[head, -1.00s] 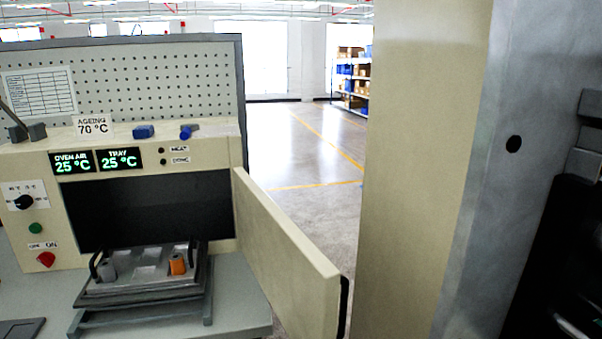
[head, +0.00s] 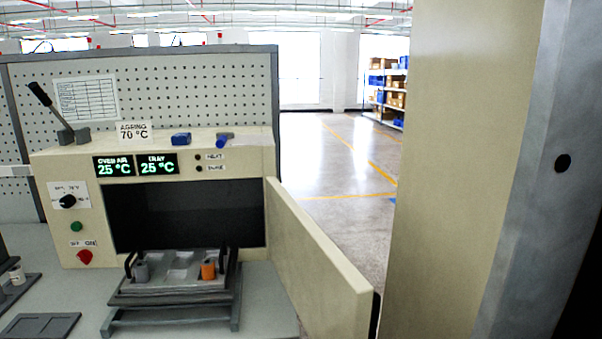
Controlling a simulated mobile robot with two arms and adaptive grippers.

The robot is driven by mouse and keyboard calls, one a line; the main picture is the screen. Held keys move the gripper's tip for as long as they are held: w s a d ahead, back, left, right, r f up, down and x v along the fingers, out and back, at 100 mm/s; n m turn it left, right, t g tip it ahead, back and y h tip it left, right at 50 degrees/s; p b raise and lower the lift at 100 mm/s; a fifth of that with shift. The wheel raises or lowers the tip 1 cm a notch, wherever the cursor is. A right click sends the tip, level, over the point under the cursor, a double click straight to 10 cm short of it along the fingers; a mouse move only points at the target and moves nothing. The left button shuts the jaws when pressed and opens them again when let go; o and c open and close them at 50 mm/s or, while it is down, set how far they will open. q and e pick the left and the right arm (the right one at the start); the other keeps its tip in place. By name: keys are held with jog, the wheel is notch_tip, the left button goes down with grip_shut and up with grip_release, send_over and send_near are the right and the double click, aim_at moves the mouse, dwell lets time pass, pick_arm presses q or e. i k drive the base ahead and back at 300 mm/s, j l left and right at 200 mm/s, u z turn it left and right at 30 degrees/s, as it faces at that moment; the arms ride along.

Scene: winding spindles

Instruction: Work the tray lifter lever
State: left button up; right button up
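A black-handled lever (head: 50,109) stands on a grey bracket on top of the oven's left end, tilted up and to the left; I cannot tell for sure that it is the tray lifter lever. The cream oven (head: 90,200) has its door (head: 322,262) swung open to the right. In front of its dark opening, a metal tray (head: 180,285) with two black handles sits on a grey stand (head: 170,318). The tray holds a grey spindle (head: 141,272) and an orange spindle (head: 208,270). Neither of my grippers is in view.
Two displays (head: 135,165) read 25 °C. A dial (head: 67,201), a green button (head: 75,227) and a red knob (head: 84,257) are on the oven's left face. Blue items (head: 181,139) lie on the oven top. A large cream and grey upright (head: 470,150) blocks the right side.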

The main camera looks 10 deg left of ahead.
aim_at(34, 85)
jog(key=u, duration=1.45)
